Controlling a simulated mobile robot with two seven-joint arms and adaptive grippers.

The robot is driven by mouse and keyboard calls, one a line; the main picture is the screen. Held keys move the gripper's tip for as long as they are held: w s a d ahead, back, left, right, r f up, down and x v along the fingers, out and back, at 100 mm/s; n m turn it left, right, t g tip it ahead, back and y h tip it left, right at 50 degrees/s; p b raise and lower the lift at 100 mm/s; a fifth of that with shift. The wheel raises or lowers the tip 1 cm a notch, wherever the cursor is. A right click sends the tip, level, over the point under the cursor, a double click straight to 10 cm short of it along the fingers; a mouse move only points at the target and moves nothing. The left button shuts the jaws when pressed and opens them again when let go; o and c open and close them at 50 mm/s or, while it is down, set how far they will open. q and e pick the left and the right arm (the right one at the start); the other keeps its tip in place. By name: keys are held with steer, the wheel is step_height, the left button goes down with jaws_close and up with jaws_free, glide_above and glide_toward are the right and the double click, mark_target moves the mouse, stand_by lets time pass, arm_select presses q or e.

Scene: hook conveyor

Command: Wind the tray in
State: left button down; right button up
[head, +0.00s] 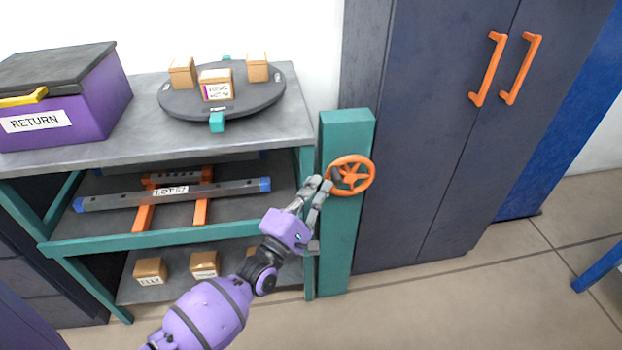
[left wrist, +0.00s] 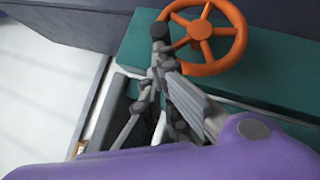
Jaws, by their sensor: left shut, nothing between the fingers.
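An orange spoked handwheel (head: 351,175) is mounted on the upper part of a teal post (head: 340,240) to the right of the shelf unit. A dark knob sits at the wheel's rim on the left. My left gripper (head: 321,182) is at the wheel's left rim with its fingers shut. In the left wrist view the wheel (left wrist: 203,30) stands just beyond the fingertips (left wrist: 162,45), and the dark knob overlaps them. Whether they touch is unclear. A grey bar with blue ends and a LOT 67 label (head: 172,195) lies on orange supports on the middle shelf. My right gripper does not show.
A round dark turntable (head: 272,96) with small boxes and a purple RETURN bin (head: 87,115) stand on the top shelf. Boxes (head: 150,271) sit on the bottom shelf. A dark cabinet with orange handles (head: 430,130) stands right of the post. The floor in front is clear.

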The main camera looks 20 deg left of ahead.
mark_target(332, 166)
arm_select(q)
steer(key=r+m+g+p, duration=0.1)
steer(key=p, duration=0.2)
steer(key=w+d+r+m+g+p, duration=0.1)
steer(key=r+m+p, duration=0.1)
steer(key=p, duration=0.1)
steer(key=d+r+m+g+p, duration=0.1)
steer(key=r+p, duration=0.1)
steer(key=p, duration=0.1)
steer(key=shift+w+d+r+h+p, duration=0.25)
steer(key=shift+w+h+p, duration=0.05)
steer(key=shift+w+p, duration=0.1)
steer(key=shift+w+d+r+g+p, duration=0.15)
steer(key=shift+w+d+g+p, duration=0.05)
steer(key=shift+d+g+p, duration=0.15)
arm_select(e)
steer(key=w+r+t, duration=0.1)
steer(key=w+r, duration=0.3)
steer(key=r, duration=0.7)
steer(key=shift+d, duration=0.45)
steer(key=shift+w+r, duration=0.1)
